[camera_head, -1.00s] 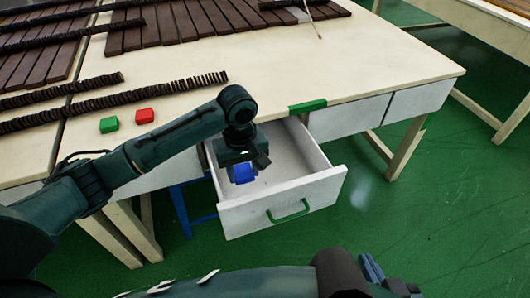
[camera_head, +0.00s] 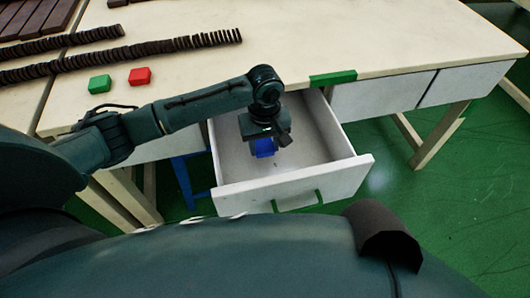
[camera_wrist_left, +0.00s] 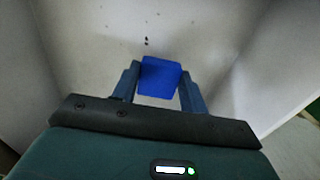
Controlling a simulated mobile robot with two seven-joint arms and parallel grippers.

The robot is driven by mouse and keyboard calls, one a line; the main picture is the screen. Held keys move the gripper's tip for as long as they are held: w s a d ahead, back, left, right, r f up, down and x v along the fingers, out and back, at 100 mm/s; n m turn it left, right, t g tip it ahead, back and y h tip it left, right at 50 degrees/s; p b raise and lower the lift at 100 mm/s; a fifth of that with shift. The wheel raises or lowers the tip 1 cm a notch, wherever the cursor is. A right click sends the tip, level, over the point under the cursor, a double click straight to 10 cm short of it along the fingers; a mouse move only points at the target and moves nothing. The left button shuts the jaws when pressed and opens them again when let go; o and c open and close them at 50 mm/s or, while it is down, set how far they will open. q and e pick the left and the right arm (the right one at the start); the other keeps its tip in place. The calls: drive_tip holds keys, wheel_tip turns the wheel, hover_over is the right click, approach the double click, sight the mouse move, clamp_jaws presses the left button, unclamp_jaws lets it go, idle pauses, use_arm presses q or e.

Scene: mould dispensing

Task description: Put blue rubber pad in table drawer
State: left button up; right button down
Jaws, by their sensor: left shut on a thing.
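The blue rubber pad (camera_head: 264,147) is between the fingers of my left gripper (camera_head: 262,150), which is shut on it. The left wrist view also shows the blue pad (camera_wrist_left: 160,77) between the two blue fingers of the left gripper (camera_wrist_left: 158,88). The table drawer (camera_head: 296,185) is pulled out, and my left gripper points down inside its opening. The pad is over the drawer's pale floor; I cannot tell whether it touches it. My right gripper is not in the head view; only dark parts of my arm show along the bottom.
On the pale tabletop (camera_head: 400,35) lie a green block (camera_head: 99,84), a red block (camera_head: 139,76) and rows of dark brown pieces (camera_head: 130,59). A green strip (camera_head: 333,78) marks the table edge above the drawer. Closed drawers (camera_head: 380,95) are to the right.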

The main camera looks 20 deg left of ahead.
sight(265, 148)
use_arm(q)
wheel_tip(265, 148, down, 3)
drive_tip(key=shift+f+b, duration=0.2)
drive_tip(key=shift+b, duration=0.25)
drive_tip(key=shift+f, duration=0.2)
drive_tip(key=o, duration=1)
drive_tip(key=shift+f, duration=0.1)
drive_tip(key=shift+w, duration=0.1)
